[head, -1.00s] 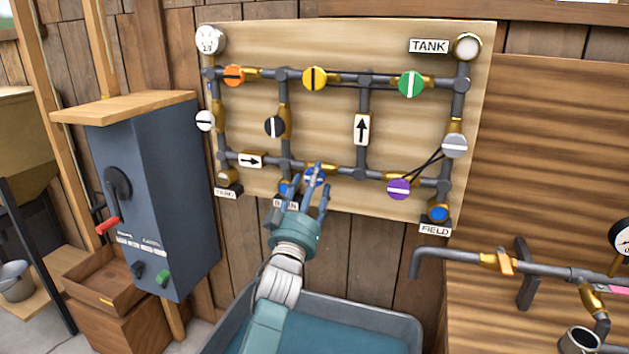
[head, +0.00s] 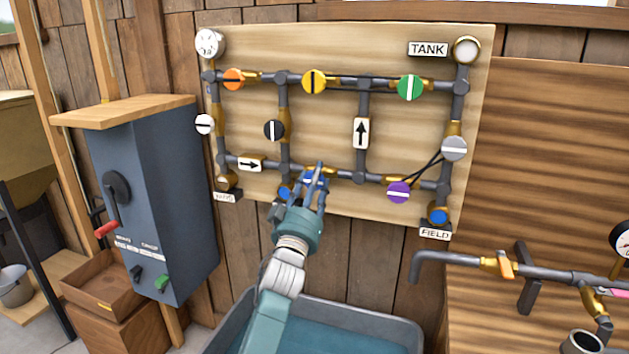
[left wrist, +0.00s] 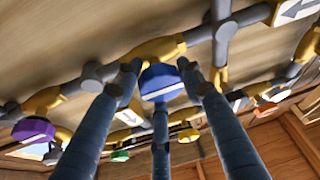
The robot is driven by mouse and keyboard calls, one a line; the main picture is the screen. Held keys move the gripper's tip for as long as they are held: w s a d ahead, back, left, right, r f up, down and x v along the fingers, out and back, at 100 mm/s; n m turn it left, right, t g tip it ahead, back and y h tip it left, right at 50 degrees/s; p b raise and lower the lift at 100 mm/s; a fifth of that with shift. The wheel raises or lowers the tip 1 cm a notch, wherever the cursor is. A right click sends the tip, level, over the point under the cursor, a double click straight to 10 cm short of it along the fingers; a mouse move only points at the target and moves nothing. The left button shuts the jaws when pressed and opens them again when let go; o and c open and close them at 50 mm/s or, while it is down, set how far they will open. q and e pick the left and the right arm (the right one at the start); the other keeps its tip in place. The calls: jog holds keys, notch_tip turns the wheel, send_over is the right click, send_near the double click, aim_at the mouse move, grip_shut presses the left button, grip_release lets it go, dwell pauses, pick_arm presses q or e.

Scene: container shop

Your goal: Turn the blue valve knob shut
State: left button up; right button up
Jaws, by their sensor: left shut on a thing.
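The blue valve knob (head: 309,186) sits on the lower pipe run of the wooden valve board, left of the purple knob. It is mostly hidden behind my fingers in the head view. The left wrist view shows the blue knob (left wrist: 159,78) with a white bar across its face. My left gripper (head: 314,179) is shut on this knob, with fingers on both sides and a third below it. The knob's exact angle relative to its pipe is hard to tell. My right gripper is not in view.
The purple knob (head: 398,192) is close on the right. Other coloured knobs, including yellow (head: 314,81) and green (head: 410,87), sit higher on the board (head: 330,48). A grey-blue trough (head: 400,325) stands below. A grey lever box (head: 165,215) stands at left.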

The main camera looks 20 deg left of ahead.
pick_arm(q)
jog(key=shift+a+r+m, duration=0.1)
jog(key=shift+r+m, duration=0.1)
jog(key=shift+m, duration=0.3)
jog(key=m+h+p, duration=0.1)
jog(key=m+h, duration=0.1)
jog(key=m, duration=0.1)
jog(key=m+h+p, duration=0.2)
jog(key=m, duration=0.2)
jog(key=shift+r, duration=0.2)
jog(key=m+h+p, duration=0.1)
jog(key=m, duration=0.2)
jog(key=m+g+h+p, duration=0.1)
jog(key=m+p, duration=0.1)
jog(key=m, duration=0.1)
jog(key=shift+r+g+h, duration=0.1)
jog(key=shift+g+h, duration=0.2)
jog(key=shift+h, duration=0.1)
jog(key=m+g+h+p, duration=0.1)
jog(key=m+p, duration=0.1)
jog(key=m, duration=0.1)
jog(key=m+g+p, duration=0.1)
jog(key=m+p, duration=0.1)
jog(key=m, duration=0.1)
jog(key=shift+m+h+p, duration=0.3)
jog(key=shift+h, duration=0.1)
jog(key=shift+f+m+g+p, duration=0.2)
jog(key=shift+m+g+p, duration=0.5)
jog(key=shift+m+p, duration=0.7)
